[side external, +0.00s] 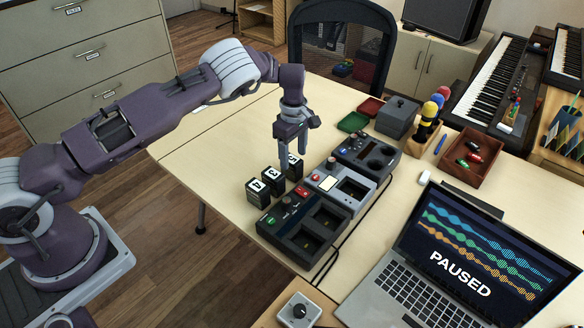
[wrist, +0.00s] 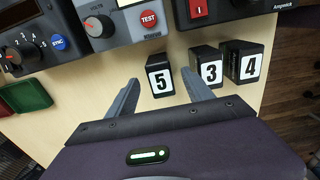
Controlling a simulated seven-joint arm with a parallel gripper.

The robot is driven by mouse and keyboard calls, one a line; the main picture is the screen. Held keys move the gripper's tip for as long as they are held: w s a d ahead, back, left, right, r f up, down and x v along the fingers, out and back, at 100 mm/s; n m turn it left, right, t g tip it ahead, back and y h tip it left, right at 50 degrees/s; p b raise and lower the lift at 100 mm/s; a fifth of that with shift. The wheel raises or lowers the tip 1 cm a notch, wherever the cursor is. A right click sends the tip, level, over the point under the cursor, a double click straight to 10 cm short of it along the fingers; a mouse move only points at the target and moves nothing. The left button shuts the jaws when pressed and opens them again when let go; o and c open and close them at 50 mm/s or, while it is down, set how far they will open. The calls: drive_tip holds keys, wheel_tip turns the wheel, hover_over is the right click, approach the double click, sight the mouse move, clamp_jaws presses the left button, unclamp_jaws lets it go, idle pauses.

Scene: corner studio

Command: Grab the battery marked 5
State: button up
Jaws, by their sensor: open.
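The battery marked 5 (wrist: 161,80) is a small black block with a white label. In the wrist view it shows between the fingertips of my open, empty gripper (wrist: 161,76). In the side view, my gripper (side external: 292,158) points down at this battery (side external: 296,170), and a finger partly covers it. I cannot tell how far the fingertips are from its sides. The battery marked 3 (wrist: 208,68) and the battery marked 4 (wrist: 246,62) stand to its right in the wrist view. In the side view they are 3 (side external: 273,181) and 4 (side external: 258,192), nearer the table edge.
A black device with two bays (side external: 303,222), a grey device (side external: 340,184) and another dark device (side external: 367,160) stand in a row beside the batteries. Behind are a green tray (side external: 353,122) and a grey box (side external: 397,117). A laptop (side external: 455,262) stands at right.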

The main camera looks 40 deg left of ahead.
sight(292, 167)
drive_tip(key=f, duration=0.5)
drive_tip(key=shift+a+f, duration=0.2)
drive_tip(key=shift+f, duration=0.05)
clamp_jaws()
